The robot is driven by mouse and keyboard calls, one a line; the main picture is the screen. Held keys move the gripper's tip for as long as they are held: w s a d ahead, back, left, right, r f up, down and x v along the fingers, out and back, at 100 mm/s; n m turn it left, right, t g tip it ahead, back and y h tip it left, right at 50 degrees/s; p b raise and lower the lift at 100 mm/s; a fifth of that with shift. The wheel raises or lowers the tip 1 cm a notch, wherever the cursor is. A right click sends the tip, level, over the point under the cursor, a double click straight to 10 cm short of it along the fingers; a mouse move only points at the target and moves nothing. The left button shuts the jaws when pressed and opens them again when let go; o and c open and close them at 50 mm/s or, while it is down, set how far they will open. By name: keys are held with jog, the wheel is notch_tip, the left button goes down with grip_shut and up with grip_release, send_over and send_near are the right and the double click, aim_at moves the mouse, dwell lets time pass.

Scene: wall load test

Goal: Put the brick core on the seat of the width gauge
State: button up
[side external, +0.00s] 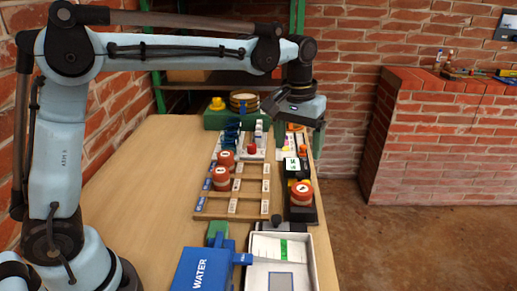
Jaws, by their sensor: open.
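Several brick cores, short reddish-brown cylinders with pale marks on top, show in the side view. Two stand close together on the wooden rack (250,208), a far core (226,158) and a near core (220,175). A third core (301,190) is at a black device (303,214) right of the rack, which looks like the width gauge. I cannot tell whether this core rests fully on the seat. A small readout (291,164) with green marks is just behind it.
A blue WATER box (203,268) and a white tray (256,277) fill the table's front. A green block (215,119) with a yellow item and a round wooden container (243,101) stand at the back. Blue and white pieces stand behind the cores. The table's left side (145,200) is clear.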

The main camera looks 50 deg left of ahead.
jog(key=s+a+f+m+t, duration=0.1)
jog(key=s+a+t, duration=0.2)
jog(key=s, duration=0.5)
jog(key=s+a+f+m+t, duration=0.2)
jog(key=s+a+t, duration=0.1)
jog(key=s, duration=0.5)
jog(key=shift+s+a+f, duration=0.2)
jog(key=shift+s+f, duration=0.1)
